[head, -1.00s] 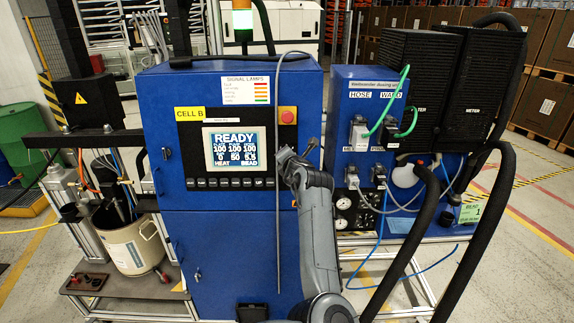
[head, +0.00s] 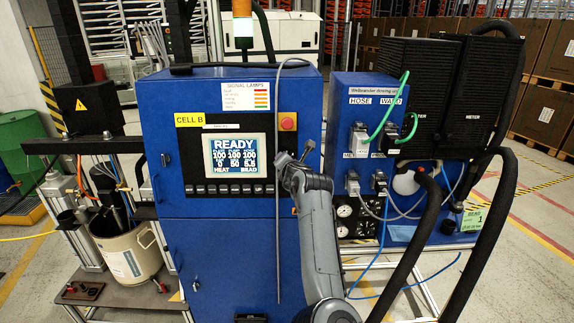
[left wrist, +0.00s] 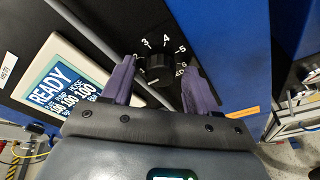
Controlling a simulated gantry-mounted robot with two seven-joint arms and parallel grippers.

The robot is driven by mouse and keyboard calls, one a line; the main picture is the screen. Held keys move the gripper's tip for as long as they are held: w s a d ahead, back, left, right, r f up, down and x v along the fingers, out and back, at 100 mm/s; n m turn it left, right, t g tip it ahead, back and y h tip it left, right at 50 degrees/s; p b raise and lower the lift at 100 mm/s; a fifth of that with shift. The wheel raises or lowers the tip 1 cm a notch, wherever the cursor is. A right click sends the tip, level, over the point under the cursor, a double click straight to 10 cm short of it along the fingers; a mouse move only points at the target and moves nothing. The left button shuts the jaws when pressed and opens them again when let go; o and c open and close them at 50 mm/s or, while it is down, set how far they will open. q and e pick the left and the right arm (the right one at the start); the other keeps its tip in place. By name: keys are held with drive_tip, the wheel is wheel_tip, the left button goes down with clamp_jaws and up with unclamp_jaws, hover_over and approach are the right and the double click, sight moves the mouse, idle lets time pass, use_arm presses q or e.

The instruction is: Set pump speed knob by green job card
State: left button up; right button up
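The black speed knob (left wrist: 160,69) is on the dark panel, ringed by white numbers; 3, 4 and 5 are readable. My left gripper (head: 286,161) is at the panel's right side and hides the knob in the head view. In the left wrist view the open fingers of the left gripper (left wrist: 160,82) stand either side of the knob, with a gap showing on each side. I cannot tell the knob's exact setting. A pale green card (head: 473,219) at the right shows a 1; its smaller text is unreadable. My right gripper is not in view.
The screen (head: 236,156) left of the knob reads READY; it also shows in the left wrist view (left wrist: 66,88). A red button (head: 288,122) is above my gripper. A thin grey rod or cable (head: 278,220) runs down the blue cabinet (head: 220,260) close to the arm.

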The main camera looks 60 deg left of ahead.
use_arm(q)
drive_tip(key=shift+d, duration=0.1)
drive_tip(key=v, duration=1)
drive_tip(key=shift+s+d+b, duration=0.2)
drive_tip(key=shift+d+b, duration=0.05)
drive_tip(key=shift+b, duration=0.05)
drive_tip(key=shift+r, duration=0.1)
